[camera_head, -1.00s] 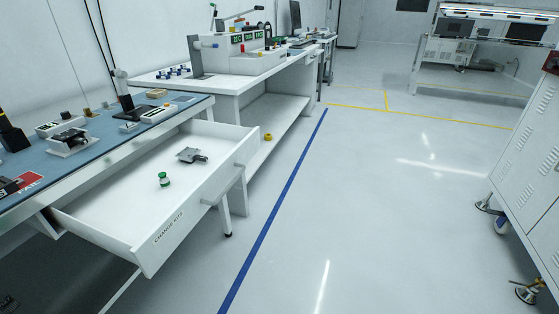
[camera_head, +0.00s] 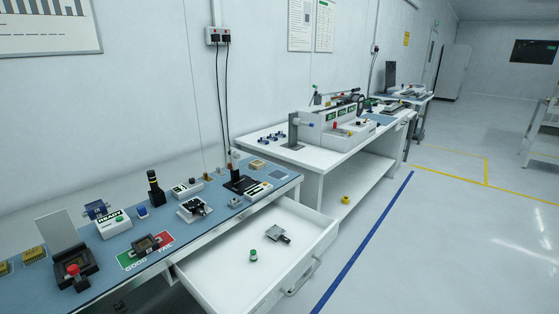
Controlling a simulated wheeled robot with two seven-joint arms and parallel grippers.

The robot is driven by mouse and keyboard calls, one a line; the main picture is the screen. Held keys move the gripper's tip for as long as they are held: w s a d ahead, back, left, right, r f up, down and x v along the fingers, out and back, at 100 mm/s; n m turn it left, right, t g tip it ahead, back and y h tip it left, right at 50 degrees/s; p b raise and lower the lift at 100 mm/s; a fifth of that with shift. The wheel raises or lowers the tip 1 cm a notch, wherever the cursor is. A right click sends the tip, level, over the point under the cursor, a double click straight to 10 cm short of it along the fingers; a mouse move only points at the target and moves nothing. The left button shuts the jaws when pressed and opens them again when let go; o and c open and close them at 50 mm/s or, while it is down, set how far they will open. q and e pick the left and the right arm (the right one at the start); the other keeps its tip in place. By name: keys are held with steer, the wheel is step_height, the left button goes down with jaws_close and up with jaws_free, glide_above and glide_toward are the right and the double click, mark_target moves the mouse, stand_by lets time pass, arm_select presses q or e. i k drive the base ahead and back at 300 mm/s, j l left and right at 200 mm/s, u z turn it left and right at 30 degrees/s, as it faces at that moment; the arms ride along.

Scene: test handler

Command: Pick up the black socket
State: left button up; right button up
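I cannot tell for sure which thing is the black socket. A grey plate with a dark part (camera_head: 277,234) lies in the open drawer (camera_head: 305,265), beside a small green-capped white jar (camera_head: 253,255). On the blue bench mat (camera_head: 190,235), a black block with an open lid and a red knob (camera_head: 74,268) stands at the left. A dark square frame (camera_head: 147,243) lies on the green and red GOOD/FAIL card (camera_head: 130,260). A white plate with a black part (camera_head: 195,209) stands further right. Neither of my grippers is in view.
The drawer juts out from the bench into the aisle. A second white bench (camera_head: 270,147) with machines stands beyond it. A white box marked READY (camera_head: 114,225) and a black post (camera_head: 155,187) stand on the mat.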

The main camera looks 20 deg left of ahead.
mark_target(142, 247)
steer(key=u, duration=1.85)
